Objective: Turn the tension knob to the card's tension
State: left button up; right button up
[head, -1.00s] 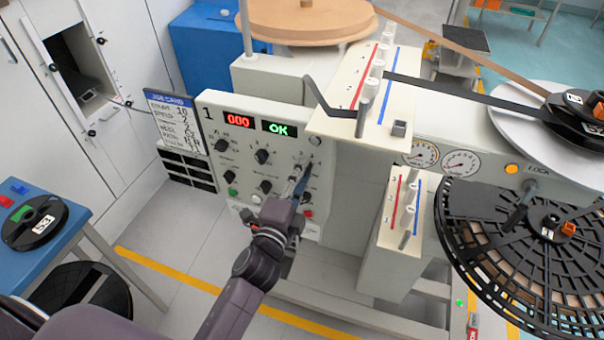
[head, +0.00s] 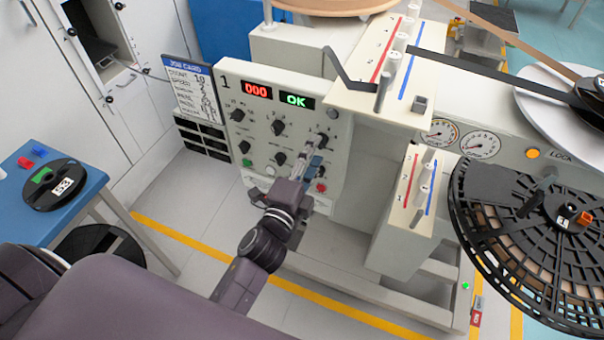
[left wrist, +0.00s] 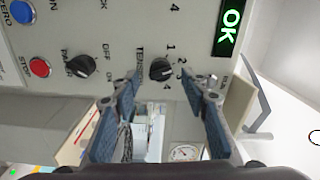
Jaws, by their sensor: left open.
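The tension knob (left wrist: 161,69) is a black knob on the cream control panel (head: 250,122), with the numbers 1 to 4 printed around it. In the left wrist view it lies just beyond and between my left gripper's (left wrist: 165,86) fingertips. The fingers are apart, and I see no clear contact with the knob. In the head view my left gripper (head: 308,158) is at the panel's right side and partly hides that area. The job card (head: 191,92) hangs left of the panel; its small handwritten values are hard to read. My right gripper is not in view.
The panel displays show a red 000 (head: 257,91) and a green OK (head: 296,100). The power knob (left wrist: 82,66) and red stop button (left wrist: 40,67) are beside the tension knob. A bracketed guide plate (head: 365,105) overhangs right. A blue table (head: 85,190) stands left.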

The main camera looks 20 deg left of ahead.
pick_arm(q)
jog(key=s, duration=0.9)
jog(key=shift+s+a, duration=0.2)
jog(key=shift+s, duration=0.1)
jog(key=s+d+f+n+g, duration=0.1)
jog(key=s+f+n+g, duration=0.25)
jog(key=f, duration=0.95)
jog(key=s+f+n+g, duration=0.2)
jog(key=s+f, duration=0.2)
jog(key=f, duration=0.9)
jog(key=s+d+f+n+g, duration=0.1)
jog(key=s+f+n+g, duration=0.2)
jog(key=f, duration=0.9)
jog(key=s+a+f+n+g, duration=0.3)
jog(key=s+f, duration=0.6)
jog(key=s, duration=0.5)
jog(key=s+a+f+n+g, duration=0.3)
jog(key=s+a+f+g, duration=0.2)
jog(key=s+f, duration=0.4)
jog(key=s, duration=0.4)
jog(key=shift+s+f+y, duration=0.25)
jog(key=shift+s+y, duration=0.05)
jog(key=shift+s, duration=0.1)
jog(key=shift+g, duration=0.25)
